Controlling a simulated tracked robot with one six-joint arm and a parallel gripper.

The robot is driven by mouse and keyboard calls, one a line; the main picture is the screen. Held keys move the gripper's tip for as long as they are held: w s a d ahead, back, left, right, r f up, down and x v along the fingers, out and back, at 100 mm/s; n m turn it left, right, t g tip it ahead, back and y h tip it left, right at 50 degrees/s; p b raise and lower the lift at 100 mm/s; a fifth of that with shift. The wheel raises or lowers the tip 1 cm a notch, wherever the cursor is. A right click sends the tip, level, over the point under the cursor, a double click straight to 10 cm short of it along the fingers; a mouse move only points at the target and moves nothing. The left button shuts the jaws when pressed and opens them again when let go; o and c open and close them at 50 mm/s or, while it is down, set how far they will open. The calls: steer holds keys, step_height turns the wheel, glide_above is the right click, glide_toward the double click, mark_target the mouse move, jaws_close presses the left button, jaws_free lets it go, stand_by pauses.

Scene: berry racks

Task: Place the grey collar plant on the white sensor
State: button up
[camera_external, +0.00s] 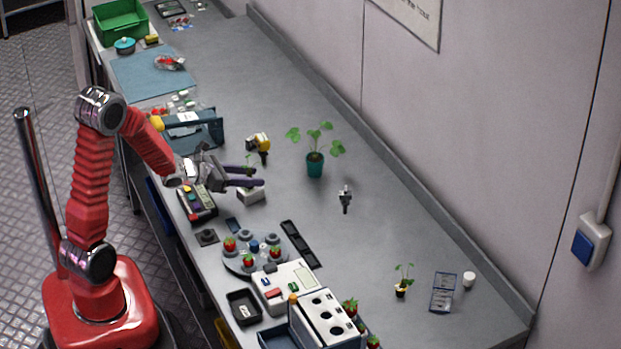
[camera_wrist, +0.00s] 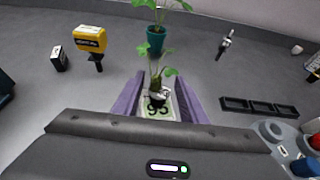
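The small plant (camera_wrist: 157,94), with green leaves, a dark pot and a pale grey collar, is upright between my gripper's purple fingers in the wrist view. The white sensor (camera_external: 252,195) is on the bench just below my gripper (camera_external: 258,177). In the wrist view, the sensor's face (camera_wrist: 158,113) reads "93", directly under the pot, and the plant appears to rest on it. My gripper (camera_wrist: 158,80) looks open, with gaps between each finger and the pot. The pot's base is partly hidden.
A larger plant in a teal pot (camera_external: 315,165) stands behind. A yellow device (camera_external: 259,142) is nearby. A black slotted strip (camera_external: 299,244) and a round grey berry holder (camera_external: 235,263) lie in front. Another small plant (camera_external: 402,287) is far right. The bench's middle right is mostly clear.

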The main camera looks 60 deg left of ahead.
steer(key=shift+o, duration=0.3)
steer(key=shift+r, duration=0.15)
steer(key=shift+s+r, duration=0.25)
steer(key=shift+s, duration=0.4)
steer(key=v, duration=0.6)
